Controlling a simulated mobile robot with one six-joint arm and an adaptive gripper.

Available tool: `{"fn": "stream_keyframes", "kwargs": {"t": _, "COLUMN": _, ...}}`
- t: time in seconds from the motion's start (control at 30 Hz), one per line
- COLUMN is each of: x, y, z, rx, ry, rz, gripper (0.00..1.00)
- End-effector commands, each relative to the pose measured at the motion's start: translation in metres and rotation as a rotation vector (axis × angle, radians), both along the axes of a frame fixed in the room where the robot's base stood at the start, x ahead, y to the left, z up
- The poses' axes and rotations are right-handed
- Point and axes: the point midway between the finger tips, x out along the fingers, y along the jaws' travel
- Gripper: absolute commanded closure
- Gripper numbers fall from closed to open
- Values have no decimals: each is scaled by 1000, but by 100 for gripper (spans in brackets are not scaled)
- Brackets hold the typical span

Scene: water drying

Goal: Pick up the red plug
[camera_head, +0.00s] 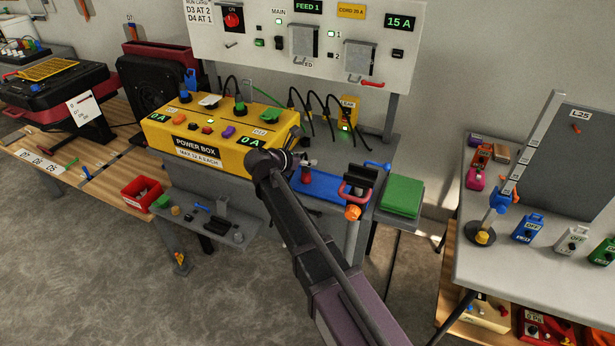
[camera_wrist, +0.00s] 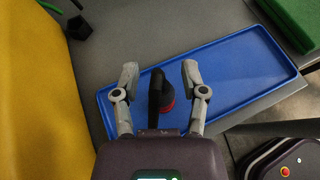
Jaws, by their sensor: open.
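The red plug (camera_wrist: 168,92) stands on the blue tray (camera_wrist: 235,75) in the wrist view, with a black part on its left side. My gripper (camera_wrist: 160,76) is open, with one grey fingertip on each side of the plug and gaps to both. In the head view the red plug (camera_head: 306,175) shows just below my gripper (camera_head: 309,163), at the left end of the blue tray (camera_head: 335,194). I cannot tell how high the fingers are above it.
The yellow power box (camera_head: 222,128) stands close on the left. A green block (camera_head: 402,196) lies right of the tray. A lower grey shelf (camera_head: 210,225) holds small parts.

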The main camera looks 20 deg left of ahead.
Motion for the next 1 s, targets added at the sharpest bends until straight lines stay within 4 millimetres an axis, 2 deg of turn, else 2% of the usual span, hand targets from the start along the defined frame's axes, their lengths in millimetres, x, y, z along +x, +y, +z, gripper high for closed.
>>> {"fn": "stream_keyframes", "kwargs": {"t": 0.27, "x": 0, "y": 0, "z": 0, "rx": 0, "ry": 0, "rz": 0, "gripper": 44}}
{"fn": "stream_keyframes", "kwargs": {"t": 0.3, "x": 0, "y": 0, "z": 0, "rx": 0, "ry": 0, "rz": 1, "gripper": 50}}
{"fn": "stream_keyframes", "kwargs": {"t": 0.47, "x": 0, "y": 1, "z": 0, "rx": 0, "ry": 0, "rz": 1, "gripper": 98}}
{"fn": "stream_keyframes", "kwargs": {"t": 0.5, "x": 0, "y": 1, "z": 0, "rx": 0, "ry": 0, "rz": 1, "gripper": 100}}
{"fn": "stream_keyframes", "kwargs": {"t": 1.0, "x": -1, "y": 1, "z": 2, "rx": 0, "ry": 0, "rz": 1, "gripper": 100}}
